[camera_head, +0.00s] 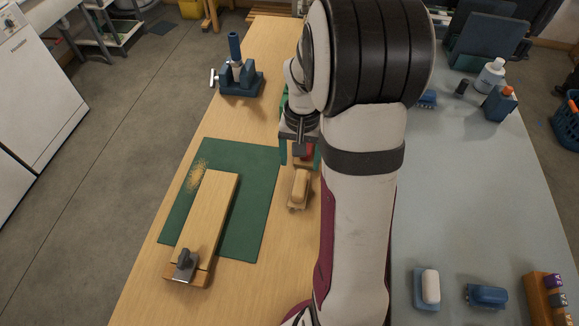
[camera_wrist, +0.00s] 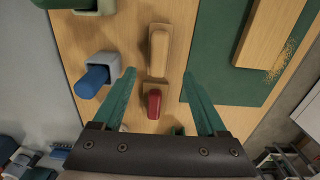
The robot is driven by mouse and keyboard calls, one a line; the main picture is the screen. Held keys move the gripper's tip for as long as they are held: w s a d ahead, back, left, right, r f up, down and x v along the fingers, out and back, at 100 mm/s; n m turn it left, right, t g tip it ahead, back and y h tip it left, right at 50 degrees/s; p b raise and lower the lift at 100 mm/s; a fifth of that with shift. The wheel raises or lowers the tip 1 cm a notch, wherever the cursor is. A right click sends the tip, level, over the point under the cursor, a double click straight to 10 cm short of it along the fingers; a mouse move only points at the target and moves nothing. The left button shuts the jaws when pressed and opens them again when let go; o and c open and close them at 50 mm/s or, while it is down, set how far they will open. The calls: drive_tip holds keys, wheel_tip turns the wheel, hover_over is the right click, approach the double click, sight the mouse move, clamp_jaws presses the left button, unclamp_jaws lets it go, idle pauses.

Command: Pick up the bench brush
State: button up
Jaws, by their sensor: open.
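A tan-handled block with a pale wooden base (camera_head: 299,188) lies on the wooden bench, right of the green mat; it looks most like the bench brush. It also shows upper middle in the wrist view (camera_wrist: 158,50), just beyond my fingertips. A similar piece with a red handle (camera_head: 306,150) lies close behind it; in the wrist view this red piece (camera_wrist: 153,102) appears between my fingers. My gripper (camera_wrist: 160,73) is open and empty, its two green fingers apart above the bench. In the head view my gripper (camera_head: 301,160) is partly hidden by my arm.
The green mat (camera_head: 262,190) bears a wooden board (camera_head: 212,210) with a clamp and sawdust. A blue vise (camera_head: 238,78) stands farther back. A grey block with a blue handle (camera_wrist: 97,78) lies left of the gripper in the wrist view. Bottles and blue-based blocks occupy the grey bench (camera_head: 460,190).

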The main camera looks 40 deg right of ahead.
sight(300, 183)
wheel_tip(300, 183, down, 11)
drive_tip(key=shift+d+r, duration=0.1)
drive_tip(key=shift+r, duration=0.1)
clamp_jaws()
